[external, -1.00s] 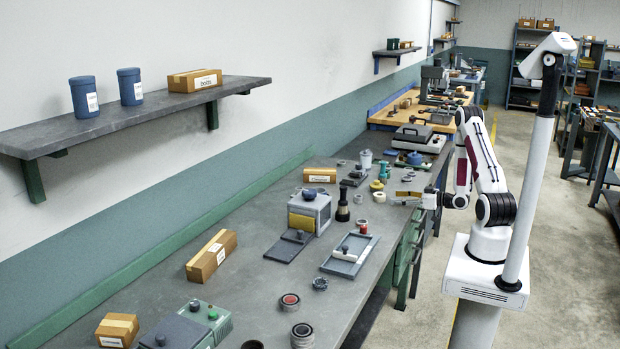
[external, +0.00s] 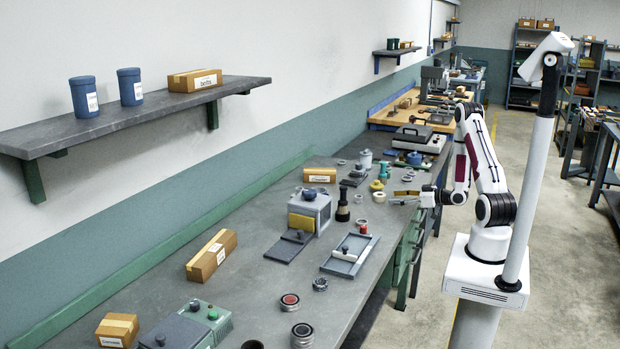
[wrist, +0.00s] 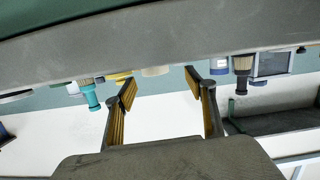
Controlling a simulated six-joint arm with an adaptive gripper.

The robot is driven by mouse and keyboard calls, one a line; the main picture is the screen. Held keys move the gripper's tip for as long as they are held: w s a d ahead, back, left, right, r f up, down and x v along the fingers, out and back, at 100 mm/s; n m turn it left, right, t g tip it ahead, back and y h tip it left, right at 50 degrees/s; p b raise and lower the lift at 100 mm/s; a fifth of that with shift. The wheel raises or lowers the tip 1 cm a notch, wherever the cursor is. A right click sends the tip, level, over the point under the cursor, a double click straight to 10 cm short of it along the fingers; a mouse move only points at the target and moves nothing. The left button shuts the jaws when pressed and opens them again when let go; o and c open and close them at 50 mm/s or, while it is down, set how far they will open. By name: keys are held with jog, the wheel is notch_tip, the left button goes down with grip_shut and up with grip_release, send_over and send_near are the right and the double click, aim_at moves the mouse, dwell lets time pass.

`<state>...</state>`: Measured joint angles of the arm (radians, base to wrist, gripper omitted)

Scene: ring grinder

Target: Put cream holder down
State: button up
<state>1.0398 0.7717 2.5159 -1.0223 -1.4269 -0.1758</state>
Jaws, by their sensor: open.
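A small cream round piece (external: 379,197), which I take for the cream holder, sits on the grey bench, just left of my gripper (external: 408,194). In the wrist view the cream piece (wrist: 155,71) shows beyond and between my two fingertips (wrist: 160,82), near the bench surface. My fingers have yellow-brown pads, are spread apart and hold nothing between them. They are low over the right edge of the bench. The cream piece looks clear of both fingers, but its exact distance is hard to tell.
A yellow knobbed piece (external: 377,185) and a teal tool (external: 384,170) stand close behind the cream piece. A dark upright tool (external: 342,208) and a grey box machine (external: 310,210) are to the left. A grey tray (external: 350,256) lies nearer on the bench.

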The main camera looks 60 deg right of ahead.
jog(key=shift+w+a+r+n+g, duration=0.1)
jog(key=shift+w+r+n+g, duration=0.2)
jog(key=shift+w+g, duration=0.25)
jog(key=shift+w+a+r+n+g, duration=0.1)
jog(key=shift+w+r+n+g, duration=0.2)
jog(key=shift+w, duration=0.3)
jog(key=shift+w+a+r+g+h, duration=0.15)
jog(key=shift+w+r+g+h, duration=0.35)
jog(key=shift+r+g, duration=0.2)
jog(key=s+a+r+m+g+h, duration=0.1)
jog(key=s+a+r+g, duration=0.1)
jog(key=a+r, duration=0.3)
jog(key=s+a+r+g+h, duration=0.2)
jog(key=r, duration=0.5)
jog(key=s+a+r+g+y, duration=0.1)
jog(key=s+a+r+y, duration=0.1)
jog(key=s+a, duration=0.6)
jog(key=s+a+r+g+y, duration=0.1)
jog(key=s+a+r+y, duration=0.1)
jog(key=s+a, duration=0.7)
jog(key=shift+s+r+m+g, duration=0.35)
jog(key=shift+r+m, duration=0.05)
jog(key=shift+r, duration=0.2)
jog(key=shift+o, duration=0.6)
